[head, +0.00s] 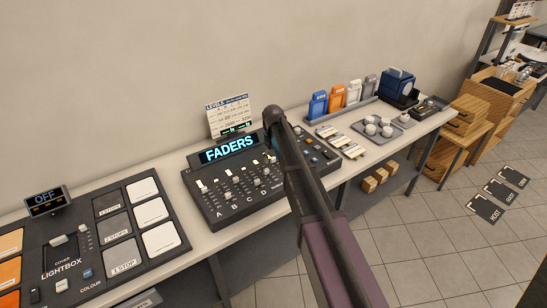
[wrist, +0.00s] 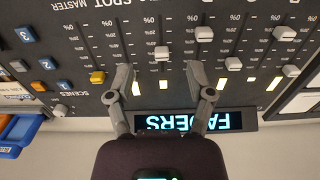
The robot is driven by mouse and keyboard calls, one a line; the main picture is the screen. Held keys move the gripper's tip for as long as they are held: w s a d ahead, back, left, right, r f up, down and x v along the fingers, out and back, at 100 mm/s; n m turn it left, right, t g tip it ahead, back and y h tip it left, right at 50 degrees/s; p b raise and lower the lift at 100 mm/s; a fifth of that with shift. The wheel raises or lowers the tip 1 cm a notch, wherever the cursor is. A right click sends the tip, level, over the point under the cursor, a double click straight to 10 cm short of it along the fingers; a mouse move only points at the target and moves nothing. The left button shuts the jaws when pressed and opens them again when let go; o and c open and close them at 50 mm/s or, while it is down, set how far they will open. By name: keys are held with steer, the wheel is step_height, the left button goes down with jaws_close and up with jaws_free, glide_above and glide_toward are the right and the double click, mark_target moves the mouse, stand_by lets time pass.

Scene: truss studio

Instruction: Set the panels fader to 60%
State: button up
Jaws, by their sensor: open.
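The fader board (head: 225,200) lies on the bench in the head view, with white-capped faders in slots lettered A to D. A lit FADERS display (head: 230,149) stands along its back. The wrist view shows the board upside down, with percent scales beside the slots. My gripper (wrist: 160,73) is open over the display end of the board. A white fader cap (wrist: 161,53) sits just beyond the gap between its fingers, apart from both. Other white caps (wrist: 204,34) and a yellow cap (wrist: 97,77) lie either side. I cannot read which fader is panels. My arm hides part of the board in the head view.
A lightbox panel (head: 92,250) with an OFF display (head: 48,201) is at left. A paper levels card (head: 228,115) stands behind the board. Coloured cases (head: 338,97), a tray of pale round items (head: 378,128) and a blue box (head: 397,82) are to the right.

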steer(key=s+d+f+m+b, duration=0.2)
steer(key=s+d+b, duration=0.1)
steer(key=s+d, duration=0.4)
steer(key=s+d+f+m+b, duration=0.2)
steer(key=s+d, duration=0.4)
steer(key=s, duration=0.7)
steer(key=shift+s+d+f+m+b, duration=0.2)
steer(key=shift+d+f+m+b, duration=0.2)
steer(key=shift+f+b, duration=0.25)
steer(key=shift+f, duration=0.1)
steer(key=s+d+m, duration=0.2)
steer(key=s+d, duration=0.2)
steer(key=s, duration=0.5)
steer(key=shift+s, duration=0.1)
stand_by(1.6)
